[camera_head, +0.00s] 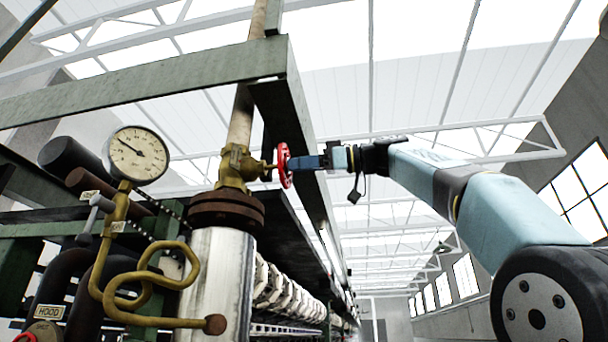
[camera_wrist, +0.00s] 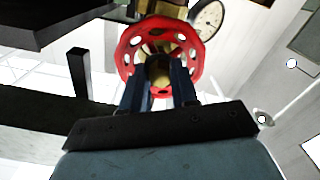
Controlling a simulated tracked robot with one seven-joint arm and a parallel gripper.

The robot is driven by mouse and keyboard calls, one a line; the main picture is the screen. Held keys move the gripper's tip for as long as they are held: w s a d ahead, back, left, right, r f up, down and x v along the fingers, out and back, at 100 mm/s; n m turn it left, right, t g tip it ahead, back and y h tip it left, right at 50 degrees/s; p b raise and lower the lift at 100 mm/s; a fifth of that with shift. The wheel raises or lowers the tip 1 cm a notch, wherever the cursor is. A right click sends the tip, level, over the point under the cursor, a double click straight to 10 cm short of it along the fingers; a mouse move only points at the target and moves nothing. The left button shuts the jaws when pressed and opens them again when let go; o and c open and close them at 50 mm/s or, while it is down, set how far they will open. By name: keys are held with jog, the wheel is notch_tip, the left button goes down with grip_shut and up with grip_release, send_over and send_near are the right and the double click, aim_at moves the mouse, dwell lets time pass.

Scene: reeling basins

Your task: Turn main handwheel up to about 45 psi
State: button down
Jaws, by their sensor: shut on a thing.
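The main handwheel (camera_head: 284,165) is a red wheel on a brass valve (camera_head: 236,166), above a rusty flange on a thick silver pipe. My gripper (camera_head: 318,161) reaches it from the right and is shut on the wheel's hub. In the wrist view the red handwheel (camera_wrist: 124,58) is seen face-on, with both dark fingers of my gripper (camera_wrist: 158,84) at its centre, a brass part between them. The pressure gauge (camera_head: 138,155) has a white dial with a dark needle pointing to the upper left; its numbers are too small to read. The gauge also shows in the wrist view (camera_wrist: 208,18).
A green steel beam (camera_head: 150,86) runs above the valve and a green post stands just behind the handwheel. A looped brass pipe (camera_head: 150,277) hangs below the gauge. A tag reading HOOD (camera_head: 49,312) is at lower left. The space right of the wheel holds my arm.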

jog(key=n, duration=1.2)
jog(key=shift+f+n, duration=0.15)
jog(key=shift+n, duration=0.15)
jog(key=c, duration=1)
grip_release()
jog(key=d+m, duration=0.1)
jog(key=m, duration=0.4)
jog(key=d+m, duration=0.1)
jog(key=m, duration=0.5)
jog(key=d+m, duration=0.1)
jog(key=m, duration=0.5)
jog(key=shift+s, duration=0.2)
